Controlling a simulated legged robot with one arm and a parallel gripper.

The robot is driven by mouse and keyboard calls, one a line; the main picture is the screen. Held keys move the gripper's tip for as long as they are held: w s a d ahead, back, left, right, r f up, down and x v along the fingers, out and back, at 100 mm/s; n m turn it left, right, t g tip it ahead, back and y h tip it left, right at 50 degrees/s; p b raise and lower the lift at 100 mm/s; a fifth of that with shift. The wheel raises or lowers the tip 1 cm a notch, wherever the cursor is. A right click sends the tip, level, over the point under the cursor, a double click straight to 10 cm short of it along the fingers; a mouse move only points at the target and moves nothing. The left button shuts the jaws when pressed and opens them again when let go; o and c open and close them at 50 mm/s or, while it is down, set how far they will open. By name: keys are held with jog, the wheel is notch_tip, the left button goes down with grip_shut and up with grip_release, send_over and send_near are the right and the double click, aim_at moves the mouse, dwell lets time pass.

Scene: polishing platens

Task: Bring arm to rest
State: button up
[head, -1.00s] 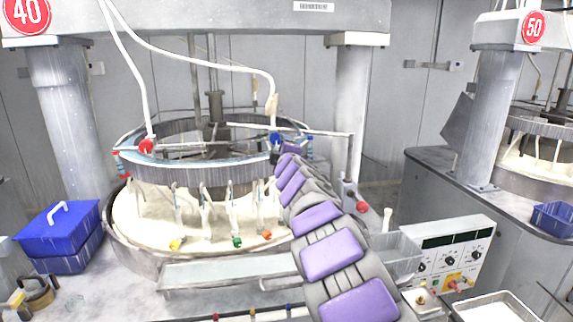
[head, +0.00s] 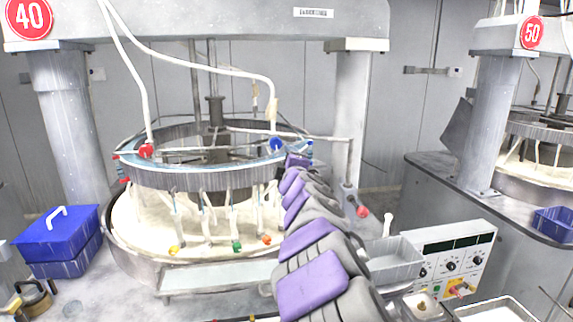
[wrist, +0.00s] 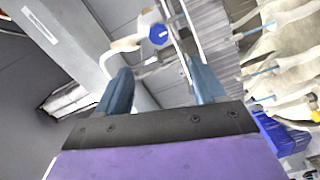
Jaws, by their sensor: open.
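My arm, grey with purple pads, reaches from the bottom of the head view up to the right side of the round polishing machine. In the wrist view my gripper (wrist: 160,88) shows two blue fingers spread apart with nothing between them. The blue valve knob (wrist: 158,34) on a white pipe stands beyond the fingertips, apart from them. The same blue knob (head: 276,145) shows in the head view just above and left of the arm's far end. The fingers are hard to make out in the head view.
The polishing platen's rim (head: 205,178) is left of my arm, with a red knob (head: 146,150) on its left pipe. A blue lidded box (head: 58,238) stands at far left. A control panel (head: 452,262) and a grey bin (head: 393,262) stand right of my arm. A pillar (head: 350,120) rises behind.

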jog(key=s+d+f+m+g+h, duration=0.2)
jog(key=s+d+m+h, duration=0.35)
jog(key=d, duration=0.65)
jog(key=s+d+f+m+g+h, duration=0.35)
jog(key=s+d+m, duration=0.25)
jog(key=d, duration=0.6)
jog(key=s+d+f+m+g+h, duration=0.1)
jog(key=s+d+f+m+g, duration=0.3)
jog(key=s, duration=0.5)
jog(key=s+a+f+g+y, duration=0.1)
jog(key=s+f, duration=0.4)
jog(key=s, duration=0.7)
jog(key=s+a+f+m+g+y, duration=0.1)
jog(key=s+f+g, duration=0.4)
jog(key=s, duration=0.8)
jog(key=s+a+f+m+g+y, duration=0.1)
jog(key=s+a+f+g+y, duration=0.2)
jog(key=s+f, duration=0.4)
jog(key=s+a, duration=0.1)
jog(key=s, duration=0.4)
jog(key=shift+s+a+g, duration=0.3)
jog(key=shift+a+g, duration=0.05)
jog(key=shift+a, duration=0.05)
jog(key=shift+f+m, duration=0.15)
jog(key=shift+m, duration=0.1)
